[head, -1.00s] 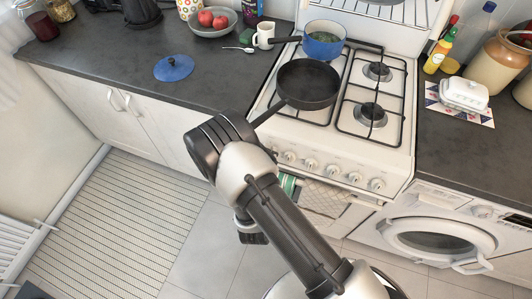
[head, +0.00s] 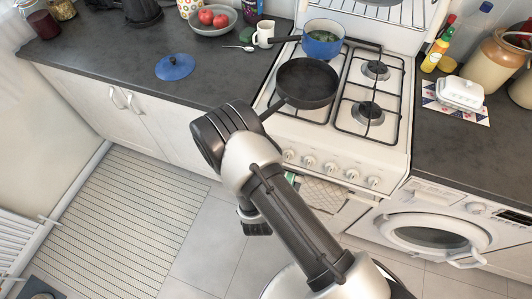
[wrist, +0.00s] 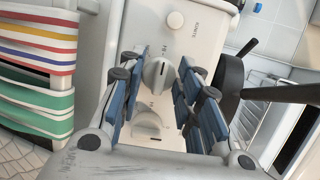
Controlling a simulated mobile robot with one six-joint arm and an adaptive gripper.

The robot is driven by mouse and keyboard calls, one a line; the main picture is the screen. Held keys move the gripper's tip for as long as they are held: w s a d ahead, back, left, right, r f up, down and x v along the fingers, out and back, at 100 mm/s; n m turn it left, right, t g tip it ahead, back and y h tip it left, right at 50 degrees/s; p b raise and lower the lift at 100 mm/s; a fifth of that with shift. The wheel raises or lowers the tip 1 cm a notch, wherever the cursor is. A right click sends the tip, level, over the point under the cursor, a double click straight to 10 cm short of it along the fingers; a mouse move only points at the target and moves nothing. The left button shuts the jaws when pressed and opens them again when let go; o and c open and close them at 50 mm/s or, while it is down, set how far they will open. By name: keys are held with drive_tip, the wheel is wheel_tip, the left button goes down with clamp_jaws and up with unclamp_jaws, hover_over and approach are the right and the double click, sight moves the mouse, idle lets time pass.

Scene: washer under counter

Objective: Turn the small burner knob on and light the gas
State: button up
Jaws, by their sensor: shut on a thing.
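The white stove (head: 320,165) has a row of several knobs on its front panel. In the wrist view my gripper (wrist: 165,68), with blue-padded fingers, has its fingertips on either side of a white knob (wrist: 157,74) and is shut on it. A second knob (wrist: 148,126) shows nearer the camera, between the fingers. A small round button (wrist: 175,20) with lettering beside it sits beyond the held knob. In the head view my arm hides the fingertips and the left end of the panel. I see no flame at the burners (head: 368,113).
A black frying pan (head: 306,83) and a blue pot (head: 322,43) stand on the left burners. A striped towel (wrist: 40,70) hangs left of my gripper in the wrist view. The washer (head: 430,232) stands right of the stove. Floor is open at left.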

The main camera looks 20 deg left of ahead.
drive_tip(key=o, duration=1)
drive_tip(key=v, duration=1.2)
drive_tip(key=shift+r, duration=0.1)
drive_tip(key=shift+c, duration=0.6)
clamp_jaws()
idle(0.7)
